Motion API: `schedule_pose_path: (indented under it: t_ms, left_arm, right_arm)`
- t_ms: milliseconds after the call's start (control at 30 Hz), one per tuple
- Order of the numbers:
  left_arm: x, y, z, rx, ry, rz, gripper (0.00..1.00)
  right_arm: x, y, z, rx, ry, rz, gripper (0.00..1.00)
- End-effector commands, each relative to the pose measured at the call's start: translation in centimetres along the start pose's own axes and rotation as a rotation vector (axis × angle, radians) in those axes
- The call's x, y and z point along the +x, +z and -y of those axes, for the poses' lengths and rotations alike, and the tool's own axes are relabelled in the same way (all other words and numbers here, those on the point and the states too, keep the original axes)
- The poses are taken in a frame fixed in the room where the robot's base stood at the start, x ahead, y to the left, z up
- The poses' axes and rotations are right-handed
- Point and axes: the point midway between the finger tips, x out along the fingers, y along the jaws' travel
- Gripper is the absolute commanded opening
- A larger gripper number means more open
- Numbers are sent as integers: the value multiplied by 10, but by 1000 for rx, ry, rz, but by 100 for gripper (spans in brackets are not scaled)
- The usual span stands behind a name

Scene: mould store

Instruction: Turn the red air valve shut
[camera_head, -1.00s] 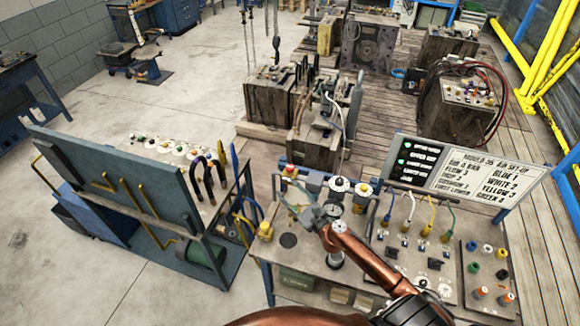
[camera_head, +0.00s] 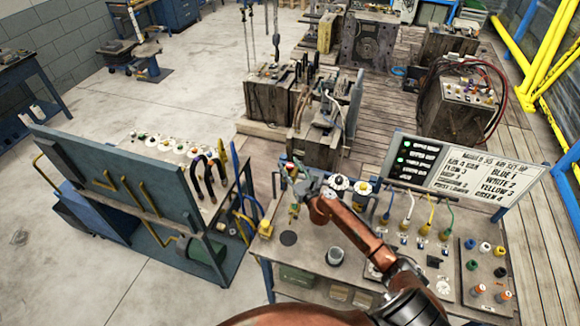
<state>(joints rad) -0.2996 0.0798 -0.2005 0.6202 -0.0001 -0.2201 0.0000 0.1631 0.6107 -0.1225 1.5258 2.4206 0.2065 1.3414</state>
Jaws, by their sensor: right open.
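The red air valve (camera_head: 289,168) is a small red-topped fitting at the back left corner of the workbench (camera_head: 312,256). My right gripper (camera_head: 296,180) is open, its fingers close to the valve and partly covering it. I cannot tell whether they touch it. The valve's handle angle is too small to read. My copper-coloured right arm reaches in from the bottom right. My left gripper is out of view.
White-and-yellow round fittings (camera_head: 362,188) stand just right of the gripper. A sign board (camera_head: 465,172) rises behind coloured hoses. A blue-grey rack (camera_head: 110,185) with hoses is at left.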

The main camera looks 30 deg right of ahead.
Motion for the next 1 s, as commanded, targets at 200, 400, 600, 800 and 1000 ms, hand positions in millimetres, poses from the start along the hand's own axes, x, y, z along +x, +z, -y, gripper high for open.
schedule_pose_path:
  t_ms: [200, 400, 600, 800, 1000]
  left_arm:
    - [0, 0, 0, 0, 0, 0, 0]
    - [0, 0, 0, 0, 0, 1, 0]
    - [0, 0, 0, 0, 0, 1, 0]
    - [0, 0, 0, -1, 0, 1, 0]
    - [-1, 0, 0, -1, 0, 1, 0]
  right_arm:
    - [0, 0, 0, -1, 0, -1, 42]
    - [0, 0, 0, -1, 0, -1, 28]
    - [0, 0, 0, -1, 0, -1, 15]
    - [0, 0, 0, -1, 0, -1, 1]
    - [0, 0, 0, 0, -7, -1, 0]
